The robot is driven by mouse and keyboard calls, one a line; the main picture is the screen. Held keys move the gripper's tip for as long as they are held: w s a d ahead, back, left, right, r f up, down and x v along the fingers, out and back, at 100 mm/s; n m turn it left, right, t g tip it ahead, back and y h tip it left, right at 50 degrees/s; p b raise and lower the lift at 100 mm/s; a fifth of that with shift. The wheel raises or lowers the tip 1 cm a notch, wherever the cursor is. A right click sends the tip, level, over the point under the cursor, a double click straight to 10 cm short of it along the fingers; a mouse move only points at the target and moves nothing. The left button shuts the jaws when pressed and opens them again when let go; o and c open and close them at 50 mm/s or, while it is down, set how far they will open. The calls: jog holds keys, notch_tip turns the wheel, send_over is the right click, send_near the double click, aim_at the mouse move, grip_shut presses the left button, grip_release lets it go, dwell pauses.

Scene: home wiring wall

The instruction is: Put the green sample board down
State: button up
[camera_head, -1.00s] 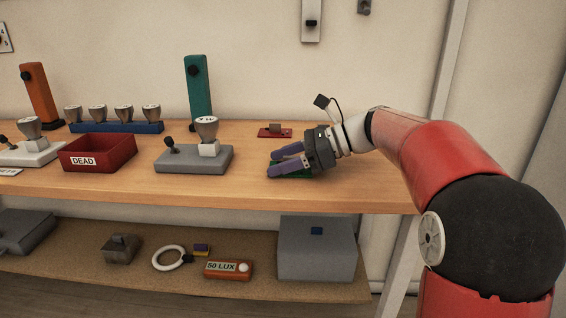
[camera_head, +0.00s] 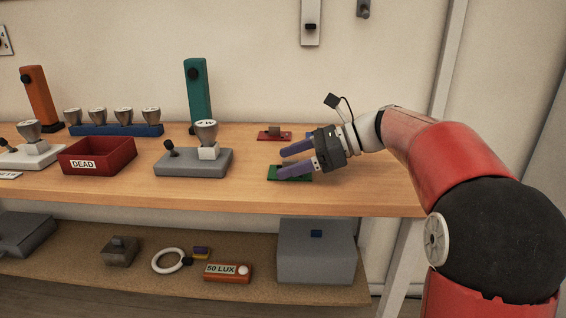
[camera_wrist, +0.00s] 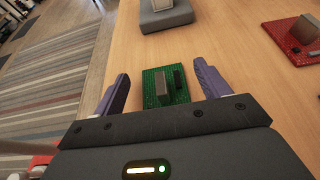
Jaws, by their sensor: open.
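The green sample board (camera_head: 290,174) lies flat on the wooden bench top near its front edge, right of the grey lamp base. In the wrist view the green sample board (camera_wrist: 166,86) carries a grey block and a smaller dark block. My gripper (camera_head: 292,161) is open, its two purple fingers apart and a little above the board. In the wrist view my gripper (camera_wrist: 160,82) has one finger on each side of the board, with visible gaps. My fingers hide part of the board in the head view.
A grey base with a bulb (camera_head: 194,162) stands to the left, then a red DEAD bin (camera_head: 97,156). The bench's front edge is close.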

jog(key=p+v, duration=0.1)
jog(key=v, duration=0.9)
jog(key=shift+f, duration=0.1)
